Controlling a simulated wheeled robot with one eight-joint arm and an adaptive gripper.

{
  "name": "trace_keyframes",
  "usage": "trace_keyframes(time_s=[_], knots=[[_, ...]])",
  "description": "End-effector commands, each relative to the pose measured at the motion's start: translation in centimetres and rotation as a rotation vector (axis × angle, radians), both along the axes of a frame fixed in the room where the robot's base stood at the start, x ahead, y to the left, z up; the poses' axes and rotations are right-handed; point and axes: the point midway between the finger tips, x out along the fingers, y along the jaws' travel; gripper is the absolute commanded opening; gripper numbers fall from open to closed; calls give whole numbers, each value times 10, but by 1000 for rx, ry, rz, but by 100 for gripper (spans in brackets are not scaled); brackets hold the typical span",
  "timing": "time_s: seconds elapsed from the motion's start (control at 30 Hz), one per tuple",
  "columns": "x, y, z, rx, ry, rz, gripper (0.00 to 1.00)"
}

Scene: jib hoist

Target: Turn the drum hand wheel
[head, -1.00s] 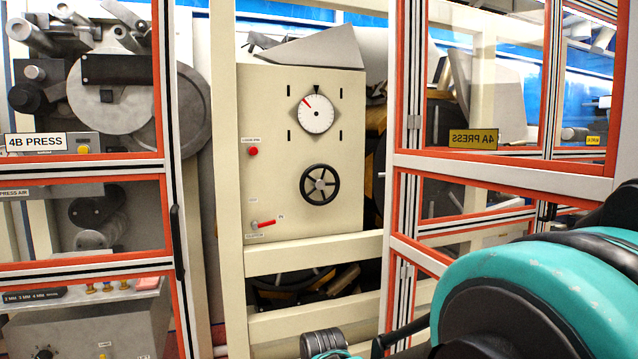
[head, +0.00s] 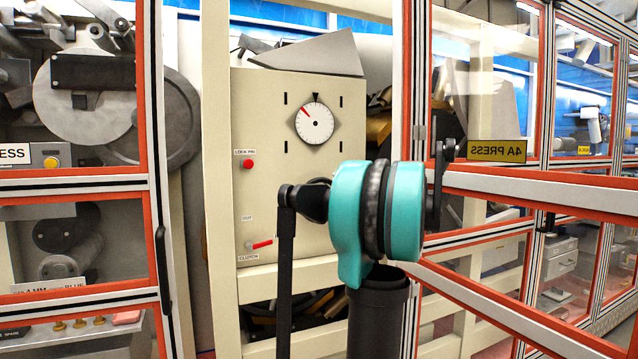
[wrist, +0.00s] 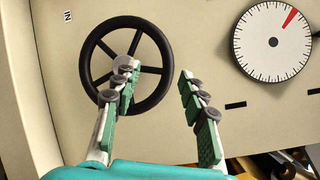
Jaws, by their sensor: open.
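The drum hand wheel (wrist: 168,68) is a black spoked wheel with a grey hub on the cream panel (head: 280,95). In the head view my arm hides most or all of it. My gripper (wrist: 156,72) is open in the wrist view, with green-padded fingers pointing at the panel. The left finger overlaps the hub area and the right finger is outside the right rim, so that rim appears between them. I cannot tell whether either finger touches the wheel. Above the wheel is a white dial (head: 315,124) with a red pointer toward the upper left.
A red lock pin knob (head: 248,164) and a red clutch lever (head: 262,244) are left on the panel. Orange-edged glazed guard frames (head: 145,178) stand left and right, the right one marked 4A PRESS (head: 497,150). A cream post (head: 217,200) borders the panel.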

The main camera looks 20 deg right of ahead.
Motion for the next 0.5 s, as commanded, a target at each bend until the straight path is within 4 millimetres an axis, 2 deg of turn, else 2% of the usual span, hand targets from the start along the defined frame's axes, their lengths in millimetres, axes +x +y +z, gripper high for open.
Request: trace_keyframes(time_s=[0.13, 0.5], knots=[[7, -1, 6, 16, -9, -4, 42], [53, 26, 5, 14, -9, -2, 42]])
